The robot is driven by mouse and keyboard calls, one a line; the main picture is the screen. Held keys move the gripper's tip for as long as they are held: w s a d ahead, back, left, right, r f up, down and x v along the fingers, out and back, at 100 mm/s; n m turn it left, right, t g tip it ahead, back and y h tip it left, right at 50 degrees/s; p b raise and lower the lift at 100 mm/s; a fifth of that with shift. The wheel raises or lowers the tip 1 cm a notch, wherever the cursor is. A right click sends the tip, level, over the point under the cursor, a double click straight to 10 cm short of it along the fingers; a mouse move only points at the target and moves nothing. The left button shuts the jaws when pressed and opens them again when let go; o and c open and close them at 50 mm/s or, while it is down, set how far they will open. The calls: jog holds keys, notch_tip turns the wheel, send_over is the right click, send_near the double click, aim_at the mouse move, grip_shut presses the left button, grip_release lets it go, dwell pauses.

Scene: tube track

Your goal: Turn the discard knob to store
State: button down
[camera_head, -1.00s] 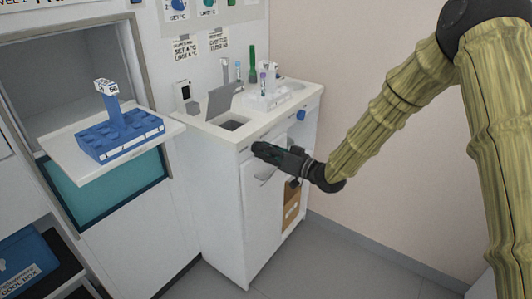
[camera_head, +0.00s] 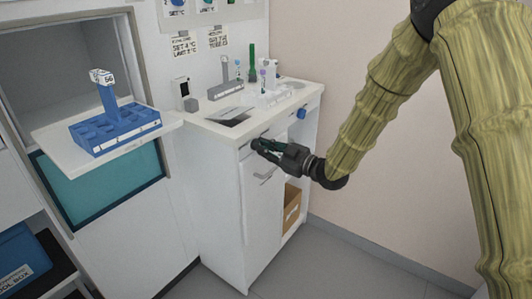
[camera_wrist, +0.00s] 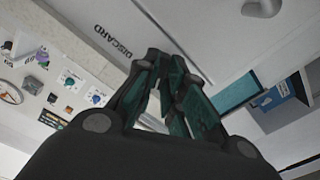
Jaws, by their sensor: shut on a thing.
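My gripper (camera_head: 258,146) is at the upper front of the white cabinet (camera_head: 222,190), just below the counter edge. It is shut on the discard knob, which its dark green fingers hide in both views. In the wrist view the fingertips (camera_wrist: 165,58) meet at the white front panel, beside the upside-down printed word DISCARD (camera_wrist: 114,42). The grey flap (camera_head: 230,113) on the counter above lies low over the dark opening, slightly raised.
A grey rack (camera_head: 226,91) and tubes stand on the counter. A cabinet handle (camera_head: 265,177) is below my gripper. A blue rack (camera_head: 115,133) sits on the shelf at left. Floor in front is clear.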

jog(key=shift+f+n+b, duration=0.1)
jog(key=shift+n+b, duration=0.45)
jog(key=shift+n, duration=0.55)
jog(key=c, duration=1.5)
grip_release()
jog(key=v, duration=1.2)
